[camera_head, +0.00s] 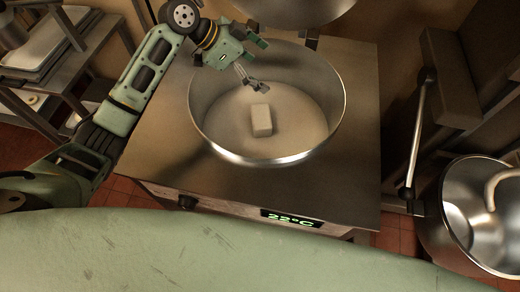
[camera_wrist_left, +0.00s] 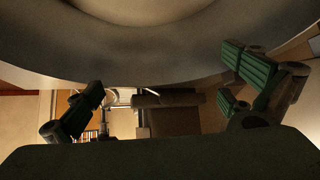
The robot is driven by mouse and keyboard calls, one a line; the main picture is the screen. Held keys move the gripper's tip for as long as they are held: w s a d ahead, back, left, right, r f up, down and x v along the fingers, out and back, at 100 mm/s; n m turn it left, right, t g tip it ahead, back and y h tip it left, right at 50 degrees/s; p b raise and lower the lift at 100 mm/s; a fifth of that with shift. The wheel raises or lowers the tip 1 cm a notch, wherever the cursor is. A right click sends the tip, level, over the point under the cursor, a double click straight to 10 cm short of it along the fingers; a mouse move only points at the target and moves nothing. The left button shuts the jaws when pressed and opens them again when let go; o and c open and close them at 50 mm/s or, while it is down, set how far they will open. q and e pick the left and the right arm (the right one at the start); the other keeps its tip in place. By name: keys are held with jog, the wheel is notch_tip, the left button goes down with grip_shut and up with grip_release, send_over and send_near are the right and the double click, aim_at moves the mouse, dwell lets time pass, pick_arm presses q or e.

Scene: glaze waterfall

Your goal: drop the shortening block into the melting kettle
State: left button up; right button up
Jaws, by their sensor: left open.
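The shortening block (camera_head: 261,120) is a pale, cream-coloured block inside the melting kettle (camera_head: 336,128), a wide round steel pot. It appears to rest on the kettle's pale bottom, a little left of centre. My left gripper (camera_head: 258,87) is over the kettle's opening, above and behind the block in the head view, apart from it. The gripper is open and empty; its green-padded fingers (camera_wrist_left: 165,95) stand wide apart in the left wrist view. The block does not show in the left wrist view. My right gripper is not in view.
The kettle sits in a steel unit (camera_head: 345,190) with a green display (camera_head: 290,218) reading 22°C. A raised lid (camera_head: 295,8) stands behind it. A steel mixing bowl (camera_head: 470,225) with a hook is at right. A rack with trays (camera_head: 55,45) is at upper left.

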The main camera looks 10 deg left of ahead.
pick_arm(q)
jog(key=v, duration=1.2)
jog(key=shift+a, duration=0.1)
